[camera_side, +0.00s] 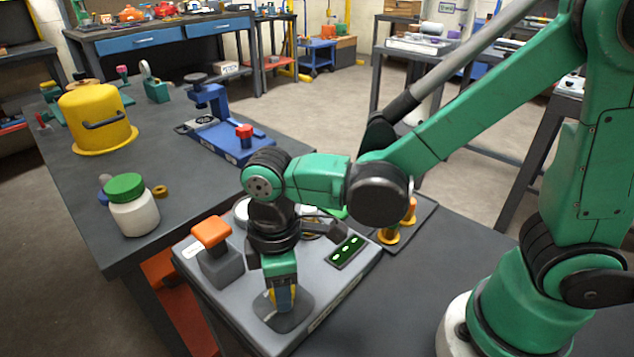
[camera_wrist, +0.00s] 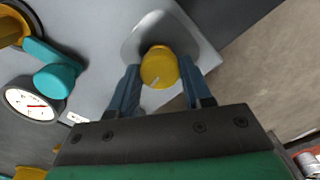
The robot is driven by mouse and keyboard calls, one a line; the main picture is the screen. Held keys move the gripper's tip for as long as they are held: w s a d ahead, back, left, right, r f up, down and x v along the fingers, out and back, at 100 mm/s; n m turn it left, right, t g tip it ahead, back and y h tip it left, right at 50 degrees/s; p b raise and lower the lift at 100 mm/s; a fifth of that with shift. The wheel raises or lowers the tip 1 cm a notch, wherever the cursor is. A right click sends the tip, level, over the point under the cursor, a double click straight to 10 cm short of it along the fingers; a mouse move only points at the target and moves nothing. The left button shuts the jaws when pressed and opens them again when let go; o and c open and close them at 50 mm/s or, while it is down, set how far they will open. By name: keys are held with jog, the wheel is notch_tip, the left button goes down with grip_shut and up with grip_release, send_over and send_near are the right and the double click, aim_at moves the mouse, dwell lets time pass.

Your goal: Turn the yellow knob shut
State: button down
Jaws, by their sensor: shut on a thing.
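The yellow knob (camera_wrist: 159,66) sits on a grey rounded base (camera_wrist: 150,28) in the wrist view, with a light pointer line on its top. In the side view the knob (camera_side: 284,297) shows only in part, low on the grey panel (camera_side: 330,305). My gripper (camera_wrist: 160,76) points down over it, with one blue finger on each side, shut on the knob. In the side view my gripper (camera_side: 281,290) hides much of the knob. I cannot tell how far the knob is turned.
An orange-topped grey block (camera_side: 213,245) stands on the panel left of my gripper. A green display (camera_side: 346,251) lies to the right. A green-lidded jar (camera_side: 130,205) stands on the bench.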

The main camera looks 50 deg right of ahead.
jog(key=shift+m, duration=0.8)
jog(key=shift+c, duration=1.8)
grip_release()
jog(key=shift+r, duration=2.8)
